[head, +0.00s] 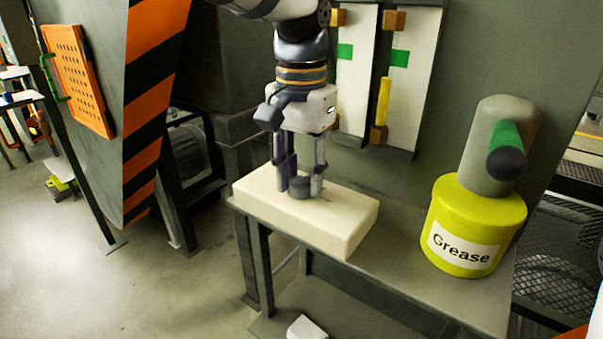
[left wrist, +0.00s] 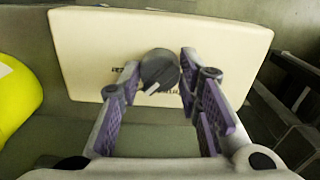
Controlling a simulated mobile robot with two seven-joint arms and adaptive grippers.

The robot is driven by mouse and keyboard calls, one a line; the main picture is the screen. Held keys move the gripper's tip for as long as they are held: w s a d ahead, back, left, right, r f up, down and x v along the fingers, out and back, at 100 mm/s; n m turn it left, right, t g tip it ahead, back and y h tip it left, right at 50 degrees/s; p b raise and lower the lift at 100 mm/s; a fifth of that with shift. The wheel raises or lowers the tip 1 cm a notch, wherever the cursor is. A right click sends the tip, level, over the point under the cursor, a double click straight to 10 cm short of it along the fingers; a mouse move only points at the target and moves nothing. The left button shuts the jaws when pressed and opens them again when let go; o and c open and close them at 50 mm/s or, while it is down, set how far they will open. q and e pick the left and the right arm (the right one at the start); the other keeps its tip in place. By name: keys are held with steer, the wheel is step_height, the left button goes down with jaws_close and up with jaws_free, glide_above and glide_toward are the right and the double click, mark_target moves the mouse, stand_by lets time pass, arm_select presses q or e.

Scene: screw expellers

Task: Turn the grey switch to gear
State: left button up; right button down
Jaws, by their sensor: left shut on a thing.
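The grey switch (head: 300,188) is a round dark knob on top of a cream box (head: 351,212). In the left wrist view the knob (left wrist: 158,66) shows a white pointer mark toward its lower left edge. Printed lettering on the box (left wrist: 225,45) is partly hidden by the knob and fingers, and I cannot read it. My left gripper (head: 300,181) points down from above and is shut on the switch, with one finger on each side. In the left wrist view its fingers (left wrist: 159,77) flank the knob. My right gripper is not in view.
The box sits on a grey bench (head: 400,262). A yellow grease can (head: 473,228) with a grey and green top stands to the right. Two white panels (head: 412,75) with orange blocks are on the wall behind. A black-and-orange striped edge (head: 152,95) stands left.

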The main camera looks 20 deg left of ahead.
mark_target(301, 176)
arm_select(q)
steer(key=m, duration=0.7)
steer(key=shift+f, duration=0.1)
stand_by(0.5)
steer(key=o, duration=1.2)
step_height(301, 176, up, 12)
steer(key=shift+r, duration=0.1)
